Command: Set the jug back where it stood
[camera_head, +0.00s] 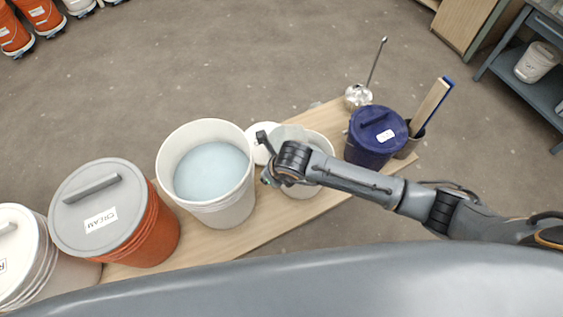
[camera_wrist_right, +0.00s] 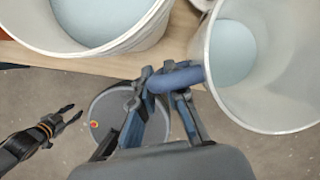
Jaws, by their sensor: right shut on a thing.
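The jug (camera_wrist_right: 262,85) has a grey-white wall, a blue handle (camera_wrist_right: 180,78) and pale blue glaze inside. My right gripper (camera_wrist_right: 166,84) is shut on the handle. In the head view the right gripper (camera_head: 268,160) is over the bench, right of the open bucket of pale blue glaze (camera_head: 168,150). The arm hides much of the jug there; a greyish part of it (camera_head: 287,133) shows behind the wrist. My left gripper (camera_wrist_right: 70,116) is open and empty at the lower left of the right wrist view.
The wooden bench (camera_head: 250,225) also holds an orange bucket with a grey lid (camera_head: 95,190), a white lid (camera_head: 263,150), a dark blue lidded bucket (camera_head: 372,150), a holder with paddles (camera_head: 410,145) and a metal tool (camera_head: 358,97). Open floor lies behind.

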